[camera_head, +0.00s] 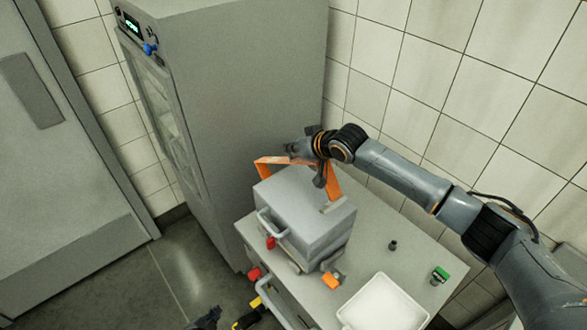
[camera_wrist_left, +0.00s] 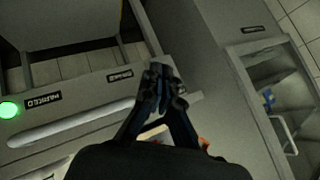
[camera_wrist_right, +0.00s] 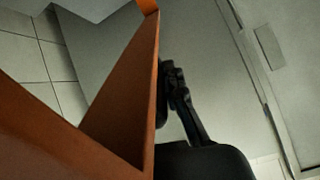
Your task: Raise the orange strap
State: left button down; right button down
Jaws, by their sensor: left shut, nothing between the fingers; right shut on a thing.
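The orange strap (camera_head: 333,180) stands up as an arch over the grey box (camera_head: 300,205) on the counter in the head view. My right gripper (camera_head: 305,162) reaches in from the right and is shut on the strap at its top. In the right wrist view the strap (camera_wrist_right: 120,95) fills much of the left side, close to the dark finger; it hides the other finger. My left gripper (camera_head: 208,318) is low at the bottom edge of the head view, away from the strap. In the left wrist view its fingertips (camera_wrist_left: 162,80) are together, with nothing between them.
The counter (camera_head: 385,230) also holds a white tray (camera_head: 383,305), a small orange item (camera_head: 332,280), a green-topped item (camera_head: 440,274) and a small dark piece (camera_head: 393,245). A tall grey cabinet (camera_head: 240,90) stands close behind the box. Tiled wall borders the right.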

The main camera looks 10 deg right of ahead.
pick_arm(q)
jog(key=w+d+r+m+t+h, duration=0.25)
jog(key=w+d+r+m, duration=0.2)
jog(key=w+r, duration=0.35)
jog(key=w+d+r+m+t+h, duration=0.1)
jog(key=w+d+r+m+h, duration=0.25)
jog(key=w+r+m, duration=0.5)
jog(key=d+r+m+g+h, duration=0.3)
jog(key=d+r+m, duration=0.2)
jog(key=r+m, duration=0.4)
jog(key=d+r+m+g+h, duration=0.2)
jog(key=d+r+m+g, duration=0.35)
jog(key=r, duration=0.65)
pick_arm(e)
jog(key=shift+d+f, duration=0.1)
pick_arm(q)
jog(key=w+d+m+t, duration=0.1)
jog(key=w+d+m, duration=0.1)
jog(key=w+d, duration=0.3)
jog(key=d, duration=0.3)
jog(key=shift+r, duration=0.25)
